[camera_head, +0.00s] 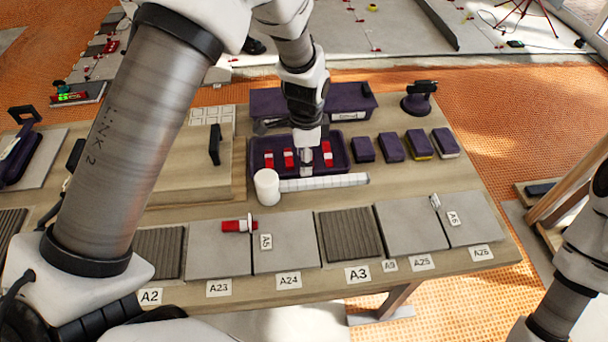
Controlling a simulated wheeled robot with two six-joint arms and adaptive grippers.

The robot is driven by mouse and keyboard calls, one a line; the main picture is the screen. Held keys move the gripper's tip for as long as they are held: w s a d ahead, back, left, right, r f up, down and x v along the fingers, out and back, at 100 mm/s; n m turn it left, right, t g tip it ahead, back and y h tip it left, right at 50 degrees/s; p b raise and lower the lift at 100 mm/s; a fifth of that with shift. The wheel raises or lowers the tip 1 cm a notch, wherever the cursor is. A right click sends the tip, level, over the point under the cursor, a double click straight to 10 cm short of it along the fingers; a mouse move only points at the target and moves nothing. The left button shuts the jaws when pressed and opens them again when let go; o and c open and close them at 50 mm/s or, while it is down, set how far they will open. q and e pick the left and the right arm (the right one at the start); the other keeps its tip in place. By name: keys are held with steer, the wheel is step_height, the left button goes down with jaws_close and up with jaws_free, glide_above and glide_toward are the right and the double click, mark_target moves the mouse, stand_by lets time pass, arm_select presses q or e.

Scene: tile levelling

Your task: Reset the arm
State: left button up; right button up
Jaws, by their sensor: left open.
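My left arm reaches in from the left and its gripper (306,160) points down at the front of the purple tray (256,166). It is open, and I see nothing held in it. Red wedges (288,158) lie in the tray around the gripper. A small white clip (435,201) stands near the seam of tiles A25 (410,230) and A26 (470,222). My right arm shows at the right edge; its gripper is out of view.
Labels such as A3 (358,275) line the table's front edge.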

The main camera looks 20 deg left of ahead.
arm_select(q)
step_height(320, 180, up, 3)
steer(key=shift+f, duration=0.2)
